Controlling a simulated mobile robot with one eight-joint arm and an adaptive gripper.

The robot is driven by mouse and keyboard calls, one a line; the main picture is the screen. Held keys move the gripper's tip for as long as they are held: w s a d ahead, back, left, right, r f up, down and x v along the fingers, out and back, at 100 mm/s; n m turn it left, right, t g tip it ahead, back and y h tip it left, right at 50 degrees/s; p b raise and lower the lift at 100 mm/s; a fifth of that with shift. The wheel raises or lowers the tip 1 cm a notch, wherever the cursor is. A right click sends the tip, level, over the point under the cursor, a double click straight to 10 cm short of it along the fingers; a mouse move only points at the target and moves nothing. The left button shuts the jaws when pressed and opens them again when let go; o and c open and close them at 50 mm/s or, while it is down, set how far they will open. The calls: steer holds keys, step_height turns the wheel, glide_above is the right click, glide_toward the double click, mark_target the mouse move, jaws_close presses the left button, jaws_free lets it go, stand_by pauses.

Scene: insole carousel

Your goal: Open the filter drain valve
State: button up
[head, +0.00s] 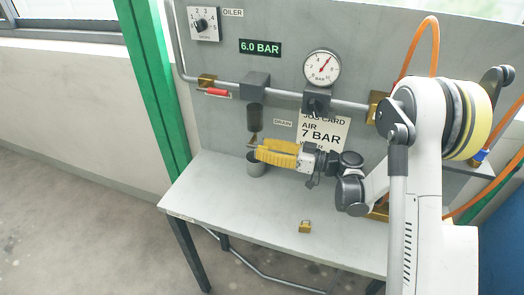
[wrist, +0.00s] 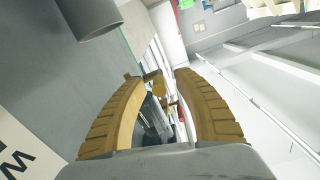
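The grey filter bowl (head: 254,118) hangs under the air line on the panel. A small brass drain valve (head: 254,141) shows below it, partly hidden by my gripper (head: 258,150). My yellow fingers point left, with their tips close to the valve and just above the grey cup (head: 256,168). In the wrist view my gripper (wrist: 167,76) has its fingers apart. Brass parts (wrist: 157,86) show in the gap between the fingertips; I cannot tell whether they touch. A grey cylinder (wrist: 88,14), likely the bowl, is at the upper left.
A gauge (head: 321,68), a 6.0 BAR display (head: 260,47) and a job card (head: 334,140) are on the panel. A red-handled valve (head: 217,92) is left of the filter. A brass padlock (head: 305,227) lies on the bench (head: 240,215), whose front is otherwise mostly clear.

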steer(key=shift+w+a, duration=0.1)
steer(key=shift+a, duration=0.2)
jaws_close()
steer(key=f+y+b, duration=0.1)
steer(key=b, duration=0.3)
steer(key=shift+f+t+y, duration=0.3)
steer(key=shift+f+y, duration=0.05)
steer(key=shift+y, duration=0.05)
steer(key=shift+w+r+t+y, duration=0.1)
steer(key=shift+t+y, duration=0.4)
steer(key=shift+y, duration=0.7)
